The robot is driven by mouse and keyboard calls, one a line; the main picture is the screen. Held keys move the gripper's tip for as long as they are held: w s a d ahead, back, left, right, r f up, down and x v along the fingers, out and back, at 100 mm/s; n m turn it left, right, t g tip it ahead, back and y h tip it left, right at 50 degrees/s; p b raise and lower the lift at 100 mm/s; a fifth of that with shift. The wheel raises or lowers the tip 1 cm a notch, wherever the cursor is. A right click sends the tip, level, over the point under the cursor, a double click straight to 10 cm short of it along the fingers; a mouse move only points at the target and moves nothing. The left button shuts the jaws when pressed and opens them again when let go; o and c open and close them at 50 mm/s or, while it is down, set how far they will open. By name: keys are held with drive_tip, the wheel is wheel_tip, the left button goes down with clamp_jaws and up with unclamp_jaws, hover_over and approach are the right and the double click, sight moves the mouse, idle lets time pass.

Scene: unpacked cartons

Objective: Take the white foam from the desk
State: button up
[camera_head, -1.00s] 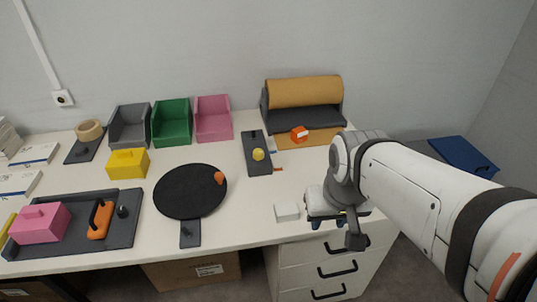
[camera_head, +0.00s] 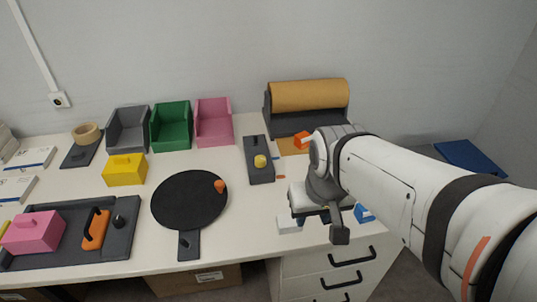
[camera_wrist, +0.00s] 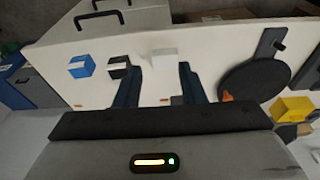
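The white foam (camera_head: 289,225) is a small pale block lying near the front edge of the white desk (camera_head: 245,240). It also shows in the wrist view (camera_wrist: 163,55), just beyond the fingertips and roughly between them. My gripper (camera_wrist: 157,70) is open with its two dark fingers apart and nothing between them. I cannot tell how high the fingers are above the desk.
A blue and white cube (camera_wrist: 81,66) and a black and white cube (camera_wrist: 119,67) stand beside the foam. Drawers (camera_head: 330,265) are below the desk.

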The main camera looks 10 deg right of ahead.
sight(289, 220)
drive_tip(key=shift+o, duration=0.4)
drive_tip(key=shift+s+a+r, duration=0.1)
drive_tip(key=shift+s, duration=0.2)
drive_tip(key=shift+o, duration=0.8)
drive_tip(key=shift+w, duration=0.25)
drive_tip(key=o, duration=0.6)
drive_tip(key=shift+g, duration=0.7)
drive_tip(key=w+f, duration=0.2)
drive_tip(key=w+f+b, duration=0.1)
drive_tip(key=w, duration=0.1)
drive_tip(key=w+f+b, duration=0.1)
drive_tip(key=w+f, duration=0.1)
drive_tip(key=w, duration=0.1)
drive_tip(key=shift+a+f, duration=0.15)
drive_tip(key=shift+f, duration=0.15)
drive_tip(key=o, duration=0.3)
drive_tip(key=shift+g, duration=0.6)
drive_tip(key=w+f+b, duration=0.1)
drive_tip(key=w+f, duration=0.2)
drive_tip(key=f, duration=0.1)
drive_tip(key=w+f+b, duration=0.1)
drive_tip(key=w+f, duration=0.2)
drive_tip(key=w, duration=0.1)
drive_tip(key=shift+f, duration=0.35)
drive_tip(key=shift+w+f, duration=0.15)
drive_tip(key=shift+f, duration=3.8)
